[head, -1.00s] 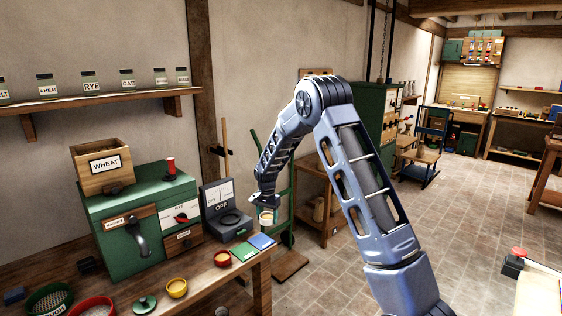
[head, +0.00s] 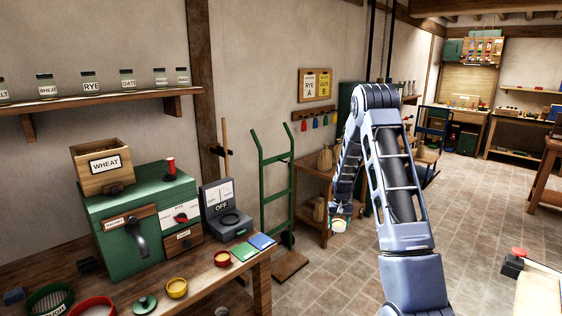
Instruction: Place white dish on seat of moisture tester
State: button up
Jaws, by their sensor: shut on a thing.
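The moisture tester (head: 217,197) is a grey device with a dial panel and the word OFF, at the back right of the wooden bench. Its seat (head: 230,220) is a dark round ring on the base, and it looks empty. My gripper (head: 340,214) is shut on the small white dish (head: 339,227) and holds it in the air, well to the right of the tester and beyond the bench. The dish hangs below the fingers. The fingers are small and dark here, so their exact grip on the rim is unclear.
Left of the tester stands a green mill (head: 150,215) with a wheat hopper. A green hand truck (head: 275,185) and wooden shelf (head: 312,205) stand behind.

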jog(key=shift+d+f, duration=0.1)
jog(key=shift+d, duration=0.45)
jog(key=s+a+r+n, duration=0.1)
jog(key=a+r+n, duration=0.25)
jog(key=a, duration=1.55)
notch_tip(320, 180, up, 12)
jog(key=n, duration=0.6)
send_over(202, 278)
notch_tip(202, 278, down, 19)
jog(key=shift+s+f, duration=0.1)
jog(key=shift+f, duration=0.1)
jog(key=shift+f, duration=0.1)
jog(key=o, duration=1)
